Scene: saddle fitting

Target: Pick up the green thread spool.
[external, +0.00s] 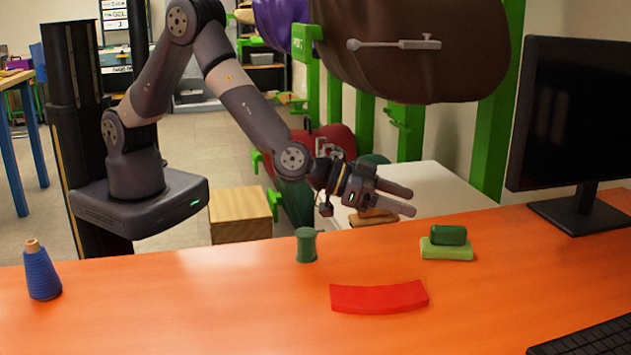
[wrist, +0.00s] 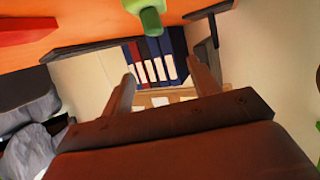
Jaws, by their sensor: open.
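The green thread spool (external: 306,246) stands upright near the far edge of the orange table in the external view. I cannot make it out in the wrist view. My gripper (external: 413,202) is open, its fingers pointing right in the external view. It is to the right of the spool and higher in the picture, apart from it. The wrist view shows my two fingers (wrist: 161,70) spread with nothing between them.
On the orange table (external: 200,310) are a blue thread cone (external: 42,272), a red curved block (external: 380,297), and a light green block (external: 446,250) with a dark green piece (external: 449,235) on top. A monitor (external: 570,115) and keyboard (external: 590,340) stand right.

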